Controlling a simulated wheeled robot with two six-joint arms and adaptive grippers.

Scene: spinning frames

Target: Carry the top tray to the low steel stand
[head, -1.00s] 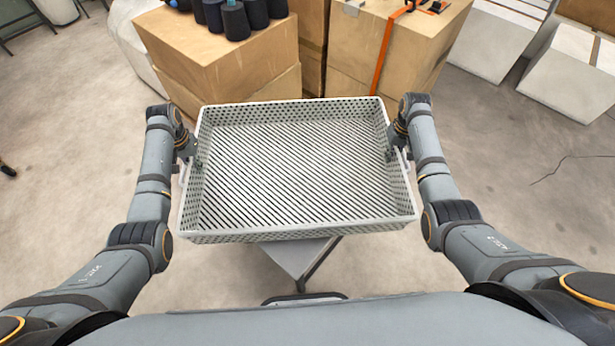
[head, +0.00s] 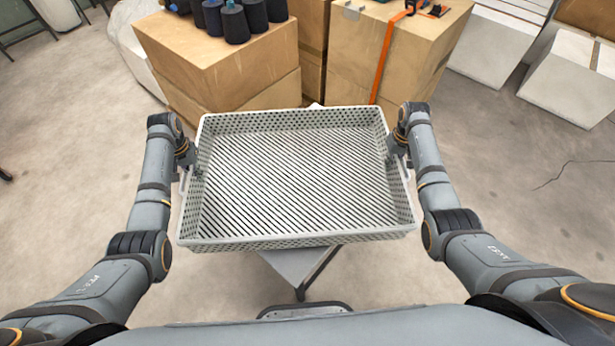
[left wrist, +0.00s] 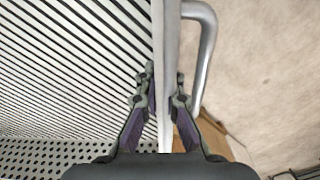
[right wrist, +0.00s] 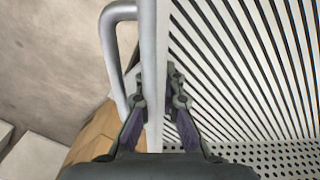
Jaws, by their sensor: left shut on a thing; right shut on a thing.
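The tray (head: 300,243) is a pale grey, empty, perforated basket with a slatted floor. It is held in front of me between both arms in the head view. My left gripper (head: 195,170) is shut on its left wall, beside a bent metal handle (left wrist: 207,55) in the left wrist view. My right gripper (head: 398,162) is shut on its right wall, beside the other handle (right wrist: 112,50) in the right wrist view. A grey metal stand (head: 300,266) shows partly below the tray; the tray hides most of it, and I cannot tell whether they touch.
Cardboard boxes (head: 225,60) with dark yarn cones (head: 234,22) on top stand just beyond the tray at the left. Another box (head: 400,55) with an orange strap stands beyond it at the right. White blocks (head: 570,80) lie far right. Floor is clear at both sides.

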